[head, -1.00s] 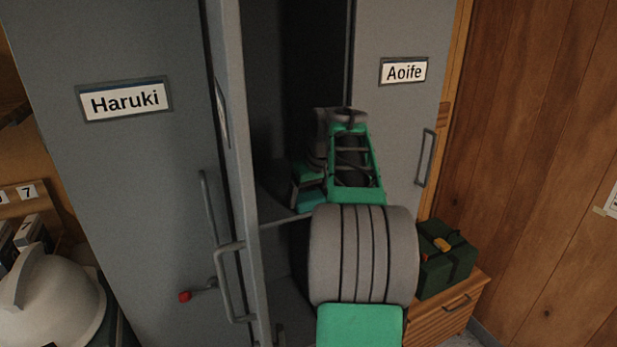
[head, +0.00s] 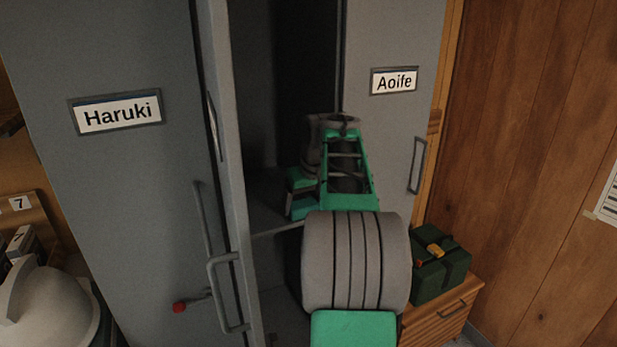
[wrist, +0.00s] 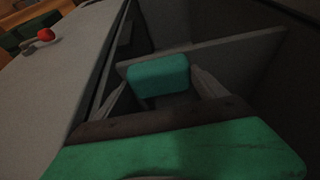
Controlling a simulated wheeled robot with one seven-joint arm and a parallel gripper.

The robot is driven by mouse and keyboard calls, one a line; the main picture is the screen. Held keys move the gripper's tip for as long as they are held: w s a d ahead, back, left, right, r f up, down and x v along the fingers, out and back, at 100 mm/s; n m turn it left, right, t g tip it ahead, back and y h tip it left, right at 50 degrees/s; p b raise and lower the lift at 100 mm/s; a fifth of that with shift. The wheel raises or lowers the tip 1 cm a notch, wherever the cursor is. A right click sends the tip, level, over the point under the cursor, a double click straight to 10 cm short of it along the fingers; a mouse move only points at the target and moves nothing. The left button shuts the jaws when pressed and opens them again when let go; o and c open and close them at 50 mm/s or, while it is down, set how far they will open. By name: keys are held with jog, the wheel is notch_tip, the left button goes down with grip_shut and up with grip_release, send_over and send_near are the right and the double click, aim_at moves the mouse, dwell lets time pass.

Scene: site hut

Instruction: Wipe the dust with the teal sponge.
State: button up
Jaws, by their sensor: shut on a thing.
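The teal sponge (wrist: 158,75) is a rounded block between the two fingers of my gripper (wrist: 160,88) in the wrist view. My gripper is shut on it, inside the dark open locker (head: 283,130). In the head view a bit of the sponge (head: 302,208) shows beside my green and grey arm, which hides most of the gripper. The sponge is close to a grey shelf edge (wrist: 215,45) in the wrist view; I cannot tell whether they touch. I cannot make out any dust in the dim locker.
The open locker's door edge (head: 228,150) stands just left of my arm. A dark green box (head: 440,270) sits on a wooden drawer unit at right; a white helmet (head: 50,310) is at lower left.

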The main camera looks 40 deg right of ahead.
jog(key=shift+w+r+p, duration=0.15)
jog(key=shift+r+p, duration=0.05)
jog(key=shift+r, duration=0.35)
jog(key=shift+w+r+p, duration=0.15)
jog(key=shift+r, duration=0.4)
notch_tip(320, 180, up, 5)
jog(key=p, duration=0.5)
jog(key=shift+r, duration=0.15)
jog(key=shift+s, duration=0.1)
